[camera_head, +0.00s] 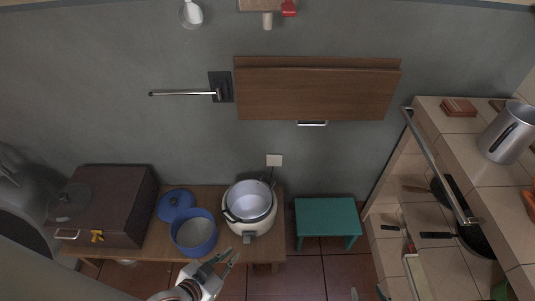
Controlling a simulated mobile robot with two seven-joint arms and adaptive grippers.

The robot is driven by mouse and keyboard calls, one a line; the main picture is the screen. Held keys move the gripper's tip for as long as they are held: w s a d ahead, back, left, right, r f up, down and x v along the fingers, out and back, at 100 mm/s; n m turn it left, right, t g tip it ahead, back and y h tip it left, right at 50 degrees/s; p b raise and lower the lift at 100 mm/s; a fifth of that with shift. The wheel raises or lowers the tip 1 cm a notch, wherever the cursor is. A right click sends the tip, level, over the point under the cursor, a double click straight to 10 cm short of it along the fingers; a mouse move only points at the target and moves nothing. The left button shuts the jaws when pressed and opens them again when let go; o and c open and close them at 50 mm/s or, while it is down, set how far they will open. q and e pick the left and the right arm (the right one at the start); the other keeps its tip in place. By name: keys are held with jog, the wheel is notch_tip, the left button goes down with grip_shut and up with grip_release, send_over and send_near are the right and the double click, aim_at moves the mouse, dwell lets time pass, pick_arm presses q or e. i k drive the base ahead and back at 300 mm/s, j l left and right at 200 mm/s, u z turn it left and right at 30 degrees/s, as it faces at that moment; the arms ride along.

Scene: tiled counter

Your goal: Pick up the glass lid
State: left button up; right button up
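A round, dark see-through lid (69,202), which looks like the glass lid, lies on top of a brown box (120,190) at the far left. A blue lid (176,204) lies on the wooden bench behind a blue pot (194,240). My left gripper (232,256) is at the front of the bench, right of the blue pot and well away from the dark lid. Its fingers are apart, with nothing visible between them. My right gripper (367,293) shows only as two separated fingertips at the bottom edge; the rest is out of frame.
A white cooker (238,228) holding a metal pot (249,201) stands on the wooden bench (150,238). A teal stool (327,217) stands to its right. The tiled counter (450,140) with a metal rail is at right. A wooden shelf (317,94) hangs on the wall.

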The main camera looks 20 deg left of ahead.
aim_at(69, 202)
jog(key=u, duration=2.25)
jog(key=z, duration=1.55)
jog(key=i+j, duration=0.1)
jog(key=j, duration=0.6)
jog(key=i+j, duration=0.1)
jog(key=j, duration=0.55)
